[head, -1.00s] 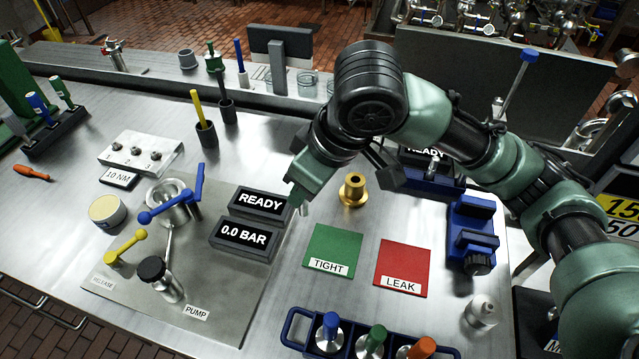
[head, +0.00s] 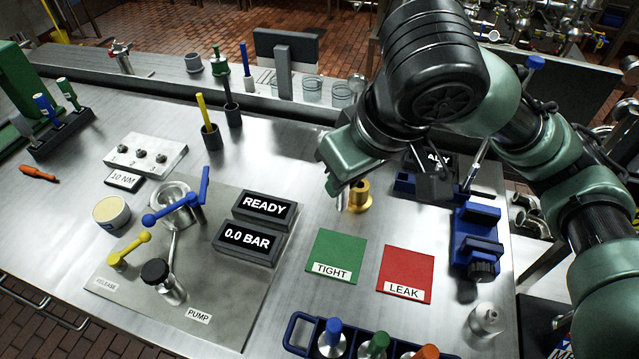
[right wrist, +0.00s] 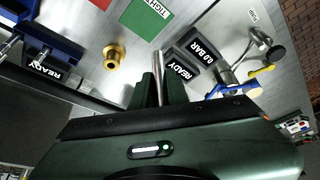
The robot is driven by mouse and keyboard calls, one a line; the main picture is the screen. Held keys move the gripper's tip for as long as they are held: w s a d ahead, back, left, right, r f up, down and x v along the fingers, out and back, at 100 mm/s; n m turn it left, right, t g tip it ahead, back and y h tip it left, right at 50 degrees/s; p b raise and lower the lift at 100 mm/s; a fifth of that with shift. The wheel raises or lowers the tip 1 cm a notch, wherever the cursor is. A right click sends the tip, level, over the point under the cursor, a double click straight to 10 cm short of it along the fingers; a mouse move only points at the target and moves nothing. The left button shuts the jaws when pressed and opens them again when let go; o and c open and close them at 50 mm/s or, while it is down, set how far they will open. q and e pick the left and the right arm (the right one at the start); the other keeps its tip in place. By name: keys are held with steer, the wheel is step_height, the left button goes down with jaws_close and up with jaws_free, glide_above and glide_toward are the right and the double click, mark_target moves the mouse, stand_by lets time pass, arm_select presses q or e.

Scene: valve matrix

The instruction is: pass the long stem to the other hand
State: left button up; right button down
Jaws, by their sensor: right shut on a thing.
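My right gripper (head: 341,184) comes in from the right over the middle of the bench. In the right wrist view its two dark green fingers (right wrist: 159,90) are shut on a thin silver rod, which looks like the long stem (right wrist: 157,62). The stem's tip points past the fingers toward the bench, between the green TIGHT mat and the displays. In the head view only a short silver end of the stem (head: 340,203) shows below the gripper; its other end is hidden. My left gripper is in neither view.
A brass fitting (head: 359,198) stands just right of the gripper. The green TIGHT mat (head: 336,252) and red LEAK mat (head: 406,268) lie in front. READY and pressure displays (head: 246,243) stand left.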

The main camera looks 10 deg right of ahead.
steer(key=w+a+r+m+h, duration=0.1)
steer(key=w+a+m+h, duration=0.1)
steer(key=w+a+m, duration=0.45)
step_height(320, 180, down, 10)
steer(key=s+d+n+g+y, duration=0.2)
steer(key=n+g+y, duration=0.1)
steer(key=n, duration=1.5)
steer(key=shift+d+r+y, duration=0.15)
steer(key=shift+d+y, duration=0.1)
steer(key=shift+y, duration=0.65)
steer(key=d+f+m+t+h, duration=0.2)
steer(key=d+m+t+h, duration=0.1)
steer(key=d+m, duration=1.1)
steer(key=shift+w+m+h, duration=0.4)
steer(key=shift+m+h, duration=0.4)
steer(key=shift+m, duration=0.45)
